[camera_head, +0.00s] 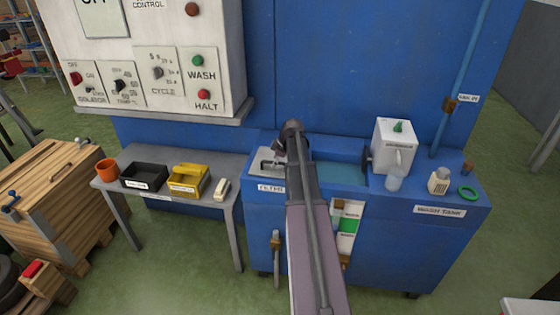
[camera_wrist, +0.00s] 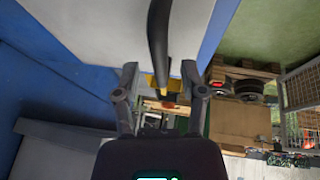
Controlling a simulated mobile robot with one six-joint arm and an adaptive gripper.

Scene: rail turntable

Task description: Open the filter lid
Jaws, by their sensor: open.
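The filter lid (camera_head: 268,163) is a light grey plate at the left end of the blue tank's top, behind a "FILTER" label. It looks flat, and my arm hides its right part. My gripper (camera_head: 292,132) is at or just above the lid's right side; the head view does not show any contact. In the wrist view my gripper (camera_wrist: 161,88) is open, its two fingers apart. A dark curved bar (camera_wrist: 158,40) runs between them over a pale surface (camera_wrist: 100,30). I cannot tell whether it is the lid's handle or whether a finger touches it.
Open water (camera_head: 340,174) lies right of my arm.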

